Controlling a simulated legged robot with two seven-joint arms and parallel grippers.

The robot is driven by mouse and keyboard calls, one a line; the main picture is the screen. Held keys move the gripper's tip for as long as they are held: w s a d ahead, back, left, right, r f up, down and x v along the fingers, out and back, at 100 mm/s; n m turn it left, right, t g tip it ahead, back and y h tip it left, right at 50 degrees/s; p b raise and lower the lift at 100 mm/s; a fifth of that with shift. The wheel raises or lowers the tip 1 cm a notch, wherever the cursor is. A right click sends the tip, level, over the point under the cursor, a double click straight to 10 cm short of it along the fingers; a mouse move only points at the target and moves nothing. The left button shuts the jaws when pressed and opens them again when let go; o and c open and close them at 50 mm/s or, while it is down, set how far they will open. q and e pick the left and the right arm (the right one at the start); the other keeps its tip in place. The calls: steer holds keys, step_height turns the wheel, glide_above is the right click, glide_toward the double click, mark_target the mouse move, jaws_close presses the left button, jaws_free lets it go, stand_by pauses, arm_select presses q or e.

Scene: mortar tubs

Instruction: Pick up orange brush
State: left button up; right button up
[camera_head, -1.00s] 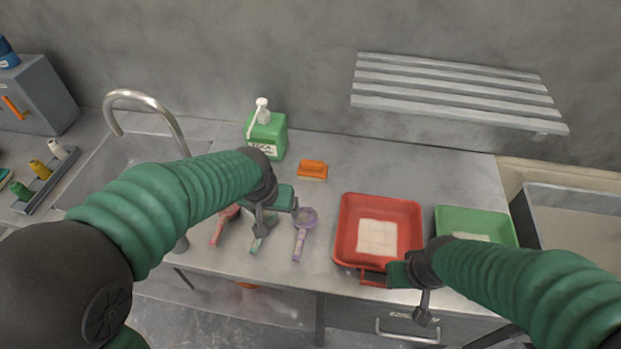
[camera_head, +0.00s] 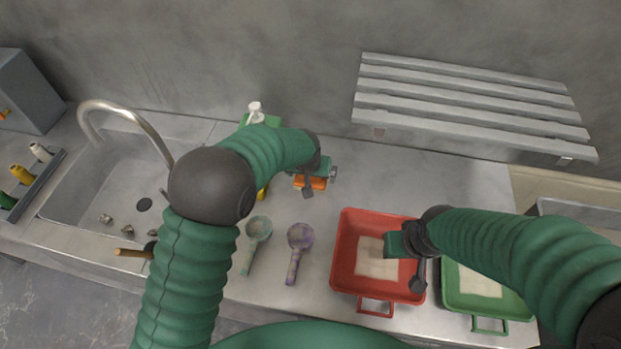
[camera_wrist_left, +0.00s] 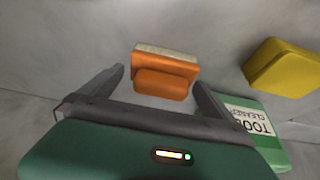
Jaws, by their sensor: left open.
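The orange brush (camera_head: 317,184) lies on the grey worktop near the back, partly covered by my left gripper (camera_head: 316,182) in the head view. In the left wrist view the brush (camera_wrist_left: 165,78) shows its orange handle and a pale bristle strip. My left gripper (camera_wrist_left: 161,77) is open there, with one finger on each side of the brush. No contact between fingers and brush is visible. My right gripper (camera_head: 405,265) hangs over the red tub (camera_head: 346,282); its jaw opening cannot be made out.
A green tub (camera_head: 506,307) stands right, the sink (camera_head: 100,185) left. A slatted shelf (camera_head: 470,100) overhangs the back.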

arm_select(q)
steer(key=shift+x, duration=0.95)
steer(key=shift+r, duration=0.1)
steer(key=shift+c, duration=1.1)
steer(key=c, duration=1.1)
step_height(320, 180, up, 10)
